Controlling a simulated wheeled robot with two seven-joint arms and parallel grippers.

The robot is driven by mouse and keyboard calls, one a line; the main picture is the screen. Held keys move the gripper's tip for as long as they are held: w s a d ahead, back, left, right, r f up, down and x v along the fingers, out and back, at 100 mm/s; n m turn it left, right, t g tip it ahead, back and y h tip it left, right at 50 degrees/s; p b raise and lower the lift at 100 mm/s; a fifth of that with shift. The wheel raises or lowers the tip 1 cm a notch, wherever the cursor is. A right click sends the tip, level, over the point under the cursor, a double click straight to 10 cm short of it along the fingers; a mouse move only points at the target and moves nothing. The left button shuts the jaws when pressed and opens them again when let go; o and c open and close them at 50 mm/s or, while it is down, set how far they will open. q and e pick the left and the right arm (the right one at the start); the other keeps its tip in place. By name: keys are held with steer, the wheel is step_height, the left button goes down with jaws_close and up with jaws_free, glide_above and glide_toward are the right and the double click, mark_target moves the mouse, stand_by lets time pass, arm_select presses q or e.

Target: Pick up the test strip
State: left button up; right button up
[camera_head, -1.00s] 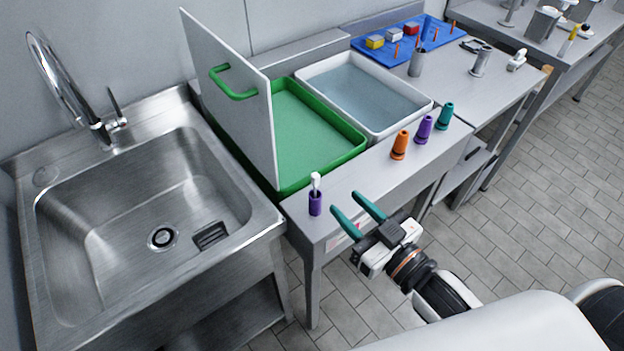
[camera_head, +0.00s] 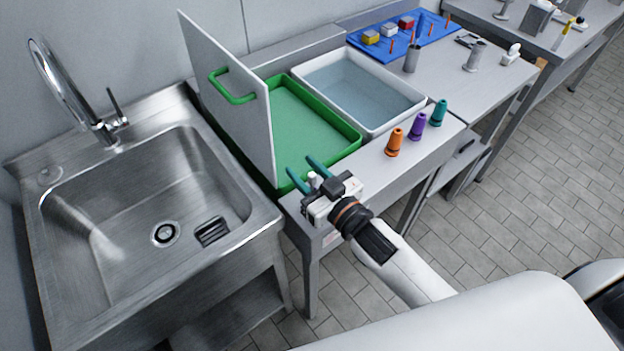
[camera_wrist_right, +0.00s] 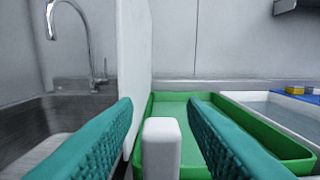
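The test strip (camera_head: 313,179) is a small upright white piece, partly hidden by my right gripper in the head view. In the right wrist view the white block-shaped top of the strip (camera_wrist_right: 161,150) stands between the two teal fingers. My right gripper (camera_head: 302,165) is open, with a finger on either side of the strip and a gap visible on both sides. The purple holder under the strip is hidden now. My left gripper is not in view.
A green tray (camera_head: 348,153) lies just beyond the gripper, with an upright white board (camera_head: 235,110) at its left. A steel sink (camera_head: 130,190) is at the left.

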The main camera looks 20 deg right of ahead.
steer(key=shift+s, duration=0.1)
jaws_close()
step_height(320, 180, up, 10)
stand_by(0.7)
